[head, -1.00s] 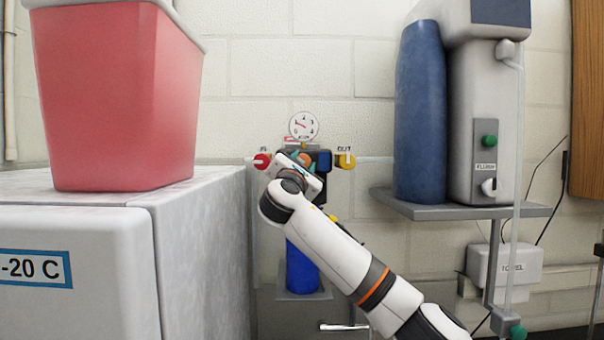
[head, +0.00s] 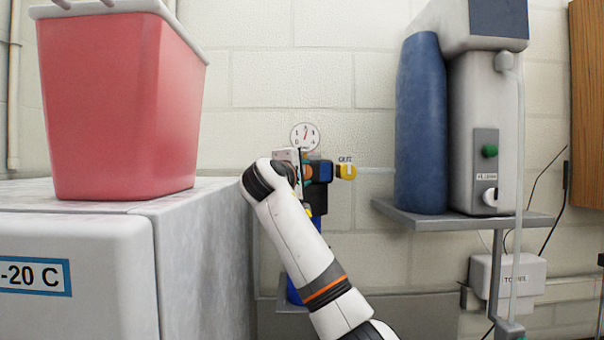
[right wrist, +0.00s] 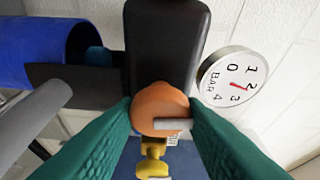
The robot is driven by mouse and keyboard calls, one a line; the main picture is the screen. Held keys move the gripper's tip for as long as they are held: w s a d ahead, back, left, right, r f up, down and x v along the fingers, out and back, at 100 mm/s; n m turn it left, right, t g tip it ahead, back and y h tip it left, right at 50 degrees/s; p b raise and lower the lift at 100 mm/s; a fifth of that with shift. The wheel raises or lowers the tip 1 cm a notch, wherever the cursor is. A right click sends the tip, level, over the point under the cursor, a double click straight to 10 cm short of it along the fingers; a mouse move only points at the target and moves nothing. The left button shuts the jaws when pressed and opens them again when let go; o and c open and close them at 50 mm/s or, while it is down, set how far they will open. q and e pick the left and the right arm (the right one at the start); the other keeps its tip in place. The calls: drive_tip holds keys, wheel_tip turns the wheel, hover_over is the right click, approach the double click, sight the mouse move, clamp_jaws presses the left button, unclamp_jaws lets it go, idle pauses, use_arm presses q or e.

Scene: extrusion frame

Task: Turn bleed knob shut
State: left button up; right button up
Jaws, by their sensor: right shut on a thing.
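The orange knob (right wrist: 159,109), seemingly the bleed knob, sits on a dark body in the right wrist view, with a pale tab pointing right. My right gripper (right wrist: 160,112) has green fingers on both sides of this knob and is shut on it. In the head view my right gripper (head: 293,160) is at the wall assembly, and my wrist covers part of it. A round pressure gauge (head: 304,136) sits above; its red needle in the right wrist view (right wrist: 229,78) points between 2 and 3. My left gripper is not in view.
A yellow OUT knob (head: 346,171) is right of the gripper. A yellow fitting (right wrist: 152,162) lies below the orange knob. A grey freezer (head: 200,235) with a red bin (head: 120,110) stands left. A shelf (head: 460,219) holds a blue column (head: 421,125) at right.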

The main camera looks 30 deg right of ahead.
drive_tip(key=shift+f+m, duration=0.25)
drive_tip(key=shift+m, duration=0.35)
drive_tip(key=o, duration=0.7)
drive_tip(key=shift+c, duration=0.2)
drive_tip(key=o, duration=0.3)
drive_tip(key=shift+s+r, duration=0.15)
drive_tip(key=b+v, duration=0.5)
drive_tip(key=v, duration=0.7)
drive_tip(key=shift+r+b, duration=0.2)
drive_tip(key=shift+b, duration=0.15)
drive_tip(key=shift+f, duration=0.1)
